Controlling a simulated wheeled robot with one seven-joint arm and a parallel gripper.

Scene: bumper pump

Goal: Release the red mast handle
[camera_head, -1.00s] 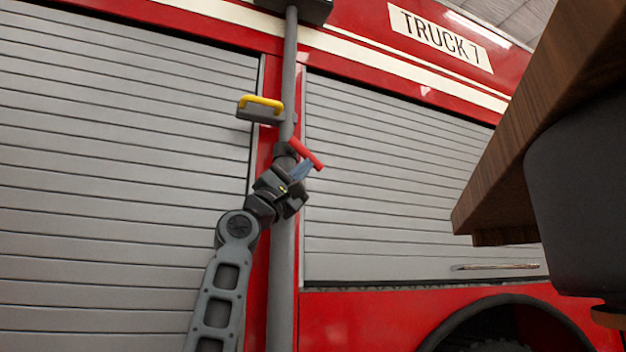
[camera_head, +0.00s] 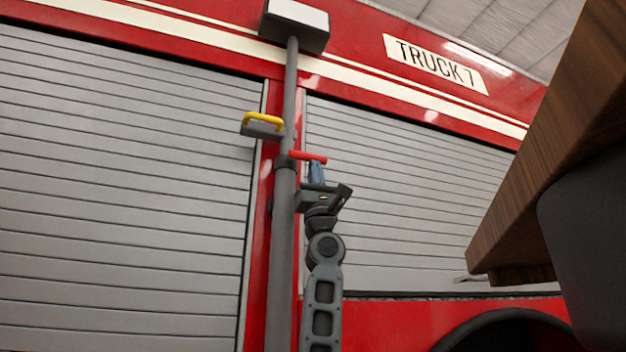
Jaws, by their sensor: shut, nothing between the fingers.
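The red mast handle (camera_head: 308,156) is a short bar sticking out to the right from a dark collar (camera_head: 285,160) on the grey mast (camera_head: 284,210). It lies nearly level, with a slight tilt down to the right. My gripper (camera_head: 316,167) is just below the handle, pointing up, with its bluish fingers shut and nothing seen between them. The fingertips are close under the bar; whether they touch it I cannot tell. My arm comes up from below, to the right of the mast.
A yellow handle (camera_head: 264,120) on a grey block sits left of the mast, above the red handle. A lamp head (camera_head: 296,25) tops the mast. Grey roller shutters (camera_head: 130,180) of the red truck stand behind. A wooden slab (camera_head: 545,150) blocks the right side.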

